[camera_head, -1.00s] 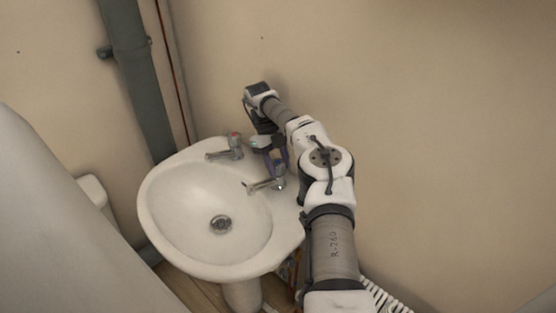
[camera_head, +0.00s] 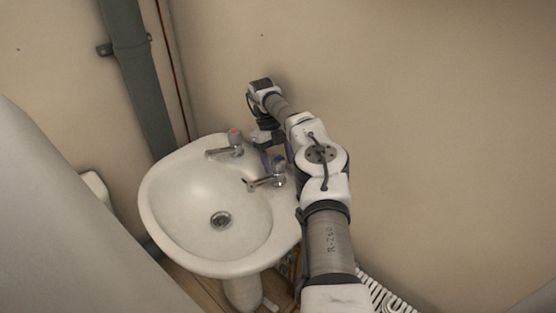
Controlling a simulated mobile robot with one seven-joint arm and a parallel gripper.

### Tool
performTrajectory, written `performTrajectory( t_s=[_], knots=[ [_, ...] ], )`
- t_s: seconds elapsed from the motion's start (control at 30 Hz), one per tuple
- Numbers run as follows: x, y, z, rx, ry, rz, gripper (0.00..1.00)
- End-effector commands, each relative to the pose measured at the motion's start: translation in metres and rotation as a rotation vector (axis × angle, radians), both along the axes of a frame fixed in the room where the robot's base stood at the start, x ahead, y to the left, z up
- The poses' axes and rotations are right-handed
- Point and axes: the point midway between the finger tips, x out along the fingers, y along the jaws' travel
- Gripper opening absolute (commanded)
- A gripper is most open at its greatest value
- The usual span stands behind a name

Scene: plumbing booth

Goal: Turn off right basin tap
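The white basin (camera_head: 171,171) stands against the wall with two metal taps on its back ledge. The left tap (camera_head: 235,142) has a red mark on top. The right tap (camera_head: 278,170) has a dark blue top, and its spout points left over the bowl. My gripper (camera_head: 268,158) hangs down behind and close to the right tap. Its fingers are small and partly hidden by the tap, so I cannot tell whether they touch it or how far apart they are.
A grey pipe (camera_head: 138,80) runs down the wall at the left. A large pale surface (camera_head: 50,220) fills the lower left. A white ribbed object (camera_head: 380,294) lies beside my arm at the bottom. The wall on the right is bare.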

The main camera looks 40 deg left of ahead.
Motion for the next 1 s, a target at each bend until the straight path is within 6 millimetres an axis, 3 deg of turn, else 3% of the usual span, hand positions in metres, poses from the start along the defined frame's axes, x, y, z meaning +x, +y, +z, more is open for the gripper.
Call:
performTrajectory(
  t_s=[0.3, 0.47, 0.67, 1.0],
  knots=[
    [-0.001, 0.0, 0.001, 0.0, 0.001, 0.002, 0.65],
    [0.0, 0.001, 0.015, 0.001, 0.0, 0.002, 0.65],
    [0.0, 0.001, 0.058, 0.002, -0.003, 0.002, 0.65],
    [0.0, 0.0, 0.151, 0.0, -0.005, 0.001, 0.65]
  ],
)
